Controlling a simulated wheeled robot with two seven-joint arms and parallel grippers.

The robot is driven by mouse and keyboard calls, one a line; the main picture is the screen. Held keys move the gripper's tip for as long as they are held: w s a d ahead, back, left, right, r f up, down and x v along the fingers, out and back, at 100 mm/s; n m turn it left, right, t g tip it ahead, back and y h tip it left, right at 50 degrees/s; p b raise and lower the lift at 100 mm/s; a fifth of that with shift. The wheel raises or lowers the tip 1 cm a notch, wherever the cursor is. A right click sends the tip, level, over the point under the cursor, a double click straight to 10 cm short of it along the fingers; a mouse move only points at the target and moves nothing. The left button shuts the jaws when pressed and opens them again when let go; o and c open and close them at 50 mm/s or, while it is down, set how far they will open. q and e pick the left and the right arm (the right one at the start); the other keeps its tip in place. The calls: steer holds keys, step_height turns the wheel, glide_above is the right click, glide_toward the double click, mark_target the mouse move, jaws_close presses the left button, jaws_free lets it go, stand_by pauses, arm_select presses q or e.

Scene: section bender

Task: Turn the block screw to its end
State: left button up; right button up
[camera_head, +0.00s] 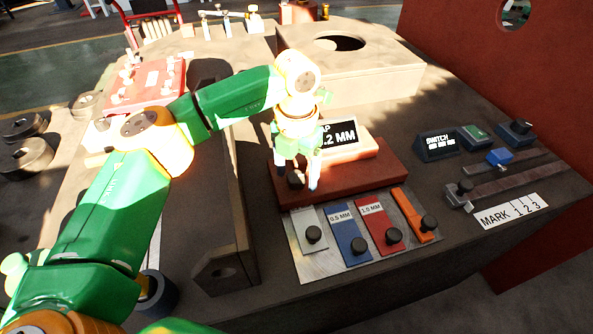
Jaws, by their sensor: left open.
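My left gripper (297,176) points down over the brown-red block (365,175) in the middle of the bench. Its fingers are apart. A small dark knob, which looks like the block screw (295,180), shows between the fingertips at the block's front left. I cannot tell whether the fingers touch it. A display (340,137) ending in ".2 MM" stands behind the gripper, its left part hidden by the gripper. My right gripper is out of view.
In front lies a metal plate (325,269) with grey, blue, red and orange knobbed strips. A dark upright plate (240,215) stands left of the block.

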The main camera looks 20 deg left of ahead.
mark_target(296, 176)
arm_select(q)
jaws_close()
steer(key=shift+r+m+p, duration=0.15)
steer(key=shift+m+p, duration=0.15)
steer(key=shift+m, duration=0.5)
steer(key=m, duration=0.3)
jaws_free()
step_height(296, 176, up, 7)
steer(key=shift+f, duration=0.1)
